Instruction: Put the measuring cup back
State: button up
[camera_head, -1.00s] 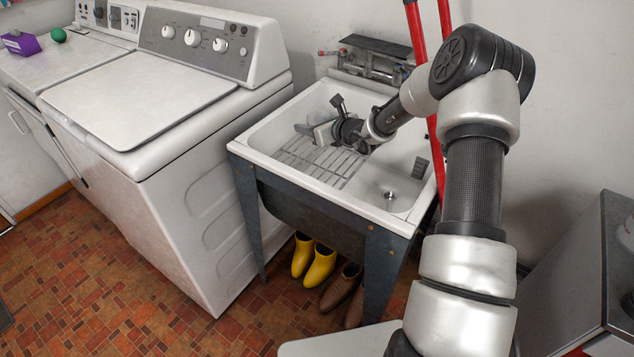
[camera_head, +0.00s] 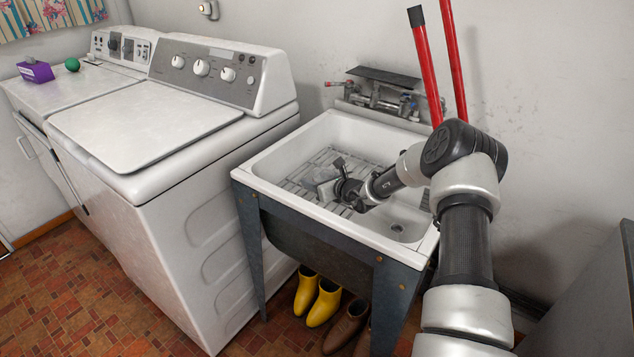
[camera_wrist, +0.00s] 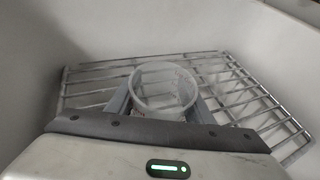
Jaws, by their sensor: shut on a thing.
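The measuring cup (camera_wrist: 163,90) is a clear, round cup. In the wrist view its open rim faces the camera, and it sits between the two fingers of my gripper (camera_wrist: 163,104). My gripper is shut on it. In the head view my gripper (camera_head: 325,187) is inside the white utility tub (camera_head: 262,172), above the wire rack (camera_head: 330,158). The cup shows there only as a small pale, see-through shape (camera_head: 316,174) by the fingers. I cannot tell whether the cup touches the rack.
A grey faucet (camera_head: 378,98) and a dark shelf (camera_head: 384,78) are at the tub's back. Red handles (camera_head: 427,65) stand at its back right. A white washer (camera_head: 150,120) is on the left. Yellow boots (camera_head: 323,302) and brown shoes (camera_head: 345,327) are below.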

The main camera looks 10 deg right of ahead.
jog(key=shift+r, duration=0.1)
jog(key=shift+f, duration=0.2)
jog(key=o, duration=1.1)
jog(key=shift+c, duration=0.2)
jog(key=shift+r, duration=0.25)
jog(key=p+v, duration=0.2)
jog(key=v, duration=1)
jog(key=shift+f, duration=0.1)
